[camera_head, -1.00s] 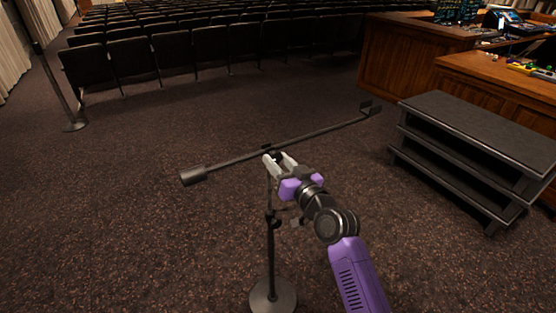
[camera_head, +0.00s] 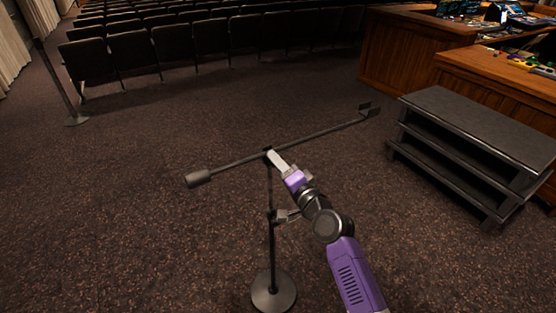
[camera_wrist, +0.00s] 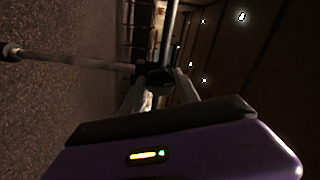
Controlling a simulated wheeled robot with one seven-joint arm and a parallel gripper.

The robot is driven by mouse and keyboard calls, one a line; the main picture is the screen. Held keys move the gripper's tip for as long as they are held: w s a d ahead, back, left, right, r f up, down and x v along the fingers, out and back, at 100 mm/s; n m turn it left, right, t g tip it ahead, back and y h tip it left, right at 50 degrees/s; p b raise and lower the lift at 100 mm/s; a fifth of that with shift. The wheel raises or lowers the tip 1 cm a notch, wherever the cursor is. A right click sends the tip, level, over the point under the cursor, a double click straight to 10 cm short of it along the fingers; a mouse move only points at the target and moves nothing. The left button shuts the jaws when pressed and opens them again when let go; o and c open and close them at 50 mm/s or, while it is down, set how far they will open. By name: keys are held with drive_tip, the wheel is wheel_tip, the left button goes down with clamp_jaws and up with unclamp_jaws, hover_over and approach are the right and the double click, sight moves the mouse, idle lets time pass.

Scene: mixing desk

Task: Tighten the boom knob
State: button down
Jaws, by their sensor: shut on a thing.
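A dark microphone stand with a round base (camera_head: 273,292) stands on the carpet. Its boom (camera_head: 315,134) crosses the top of the upright, with a counterweight (camera_head: 198,178) at the left end and a clip (camera_head: 366,108) at the right end. My gripper (camera_head: 270,155) is at the joint where boom and upright meet, and its fingers are shut on the boom knob there. The knob is mostly hidden by the fingers in the head view. In the wrist view the fingers (camera_wrist: 158,84) close around a dark part at the joint, and the counterweight (camera_wrist: 11,52) shows at the left.
A dark stepped platform (camera_head: 475,135) stands at the right, beside a wooden desk (camera_head: 510,78). Rows of seats (camera_head: 190,45) fill the back. A thin post (camera_head: 60,90) stands at the far left. The carpet around the stand is open.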

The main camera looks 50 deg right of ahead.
drive_tip(key=shift+m+p, duration=0.85)
drive_tip(key=shift+m, duration=1.35)
drive_tip(key=c, duration=0.9)
unclamp_jaws()
drive_tip(key=shift+s, duration=0.1)
drive_tip(key=b+v, duration=0.1)
drive_tip(key=v, duration=0.6)
drive_tip(key=shift+s, duration=0.35)
drive_tip(key=shift+a, duration=0.1)
